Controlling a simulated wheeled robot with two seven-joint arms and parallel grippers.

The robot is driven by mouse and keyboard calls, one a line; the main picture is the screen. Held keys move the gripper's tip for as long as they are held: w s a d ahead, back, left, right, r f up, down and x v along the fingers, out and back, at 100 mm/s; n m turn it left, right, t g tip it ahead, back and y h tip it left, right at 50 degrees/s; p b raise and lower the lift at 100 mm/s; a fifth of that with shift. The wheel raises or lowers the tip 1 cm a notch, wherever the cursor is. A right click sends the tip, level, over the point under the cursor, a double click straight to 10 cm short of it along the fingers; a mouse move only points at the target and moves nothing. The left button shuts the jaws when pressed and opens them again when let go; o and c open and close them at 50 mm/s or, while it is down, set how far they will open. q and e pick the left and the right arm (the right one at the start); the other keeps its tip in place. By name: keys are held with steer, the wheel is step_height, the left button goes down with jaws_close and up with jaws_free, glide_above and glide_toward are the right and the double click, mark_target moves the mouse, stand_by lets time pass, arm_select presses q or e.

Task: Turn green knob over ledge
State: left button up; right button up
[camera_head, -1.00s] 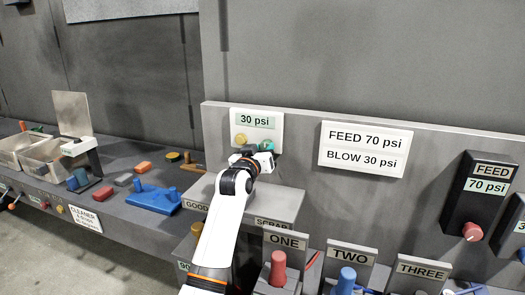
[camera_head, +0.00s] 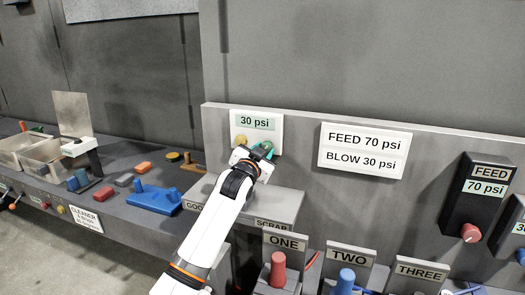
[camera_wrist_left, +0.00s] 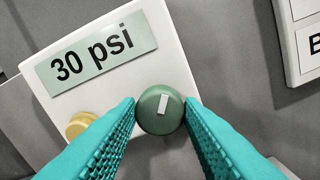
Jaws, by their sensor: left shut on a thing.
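The green knob (camera_wrist_left: 161,110) sits on a white panel (camera_wrist_left: 185,72) marked "30 psi", and its pale pointer mark is slightly tilted from upright in the left wrist view. My left gripper (camera_wrist_left: 164,112) has its teal fingers on both sides of the knob, shut on it. In the head view the left gripper (camera_head: 256,152) is at the lower right of the panel, above the grey ledge (camera_head: 285,205), and mostly hides the knob. A yellow knob (camera_wrist_left: 80,125) is left of the green one, partly behind a finger. My right gripper is not in view.
A "FEED 70 psi, BLOW 30 psi" sign (camera_head: 365,149) hangs to the right. Below the ledge stand a red handle (camera_head: 278,270) and a blue handle (camera_head: 346,281). A blue fixture (camera_head: 153,200) lies on the bench at left.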

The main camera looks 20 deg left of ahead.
arm_select(q)
steer(key=shift+m+p, duration=1.5)
steer(key=shift+m, duration=3.5)
steer(key=shift+f, duration=0.1)
steer(key=o, duration=1)
steer(key=shift+c, duration=0.2)
steer(key=s+b, duration=0.4)
steer(key=s, duration=0.8)
steer(key=shift+a, duration=0.15)
